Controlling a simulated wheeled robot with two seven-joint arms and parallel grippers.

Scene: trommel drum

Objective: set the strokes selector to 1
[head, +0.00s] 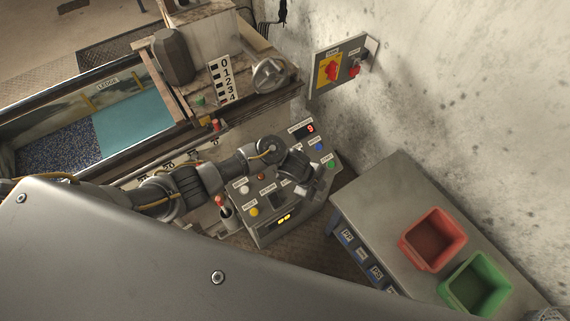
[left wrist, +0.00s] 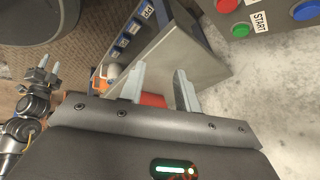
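The grey control console (head: 262,205) stands in the middle of the head view, with coloured buttons, small labels, a red display (head: 310,128) reading 9 and a yellow display (head: 284,218). I cannot tell which control is the strokes selector; my left arm hides part of the panel. My left gripper (head: 316,188) is over the console's right side. In the left wrist view its two fingers (left wrist: 160,88) are apart with nothing between them. That view shows red, green and blue buttons and a START label (left wrist: 260,22) at top right. My right gripper (left wrist: 46,70) shows small at left, fingers apart.
A grey side table (head: 385,195) with a red bin (head: 433,240) and a green bin (head: 477,284) stands right of the console. A wall box (head: 341,68) has a red rotary switch on yellow. A 0-to-4 scale plate (head: 223,80) stands behind my left arm.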

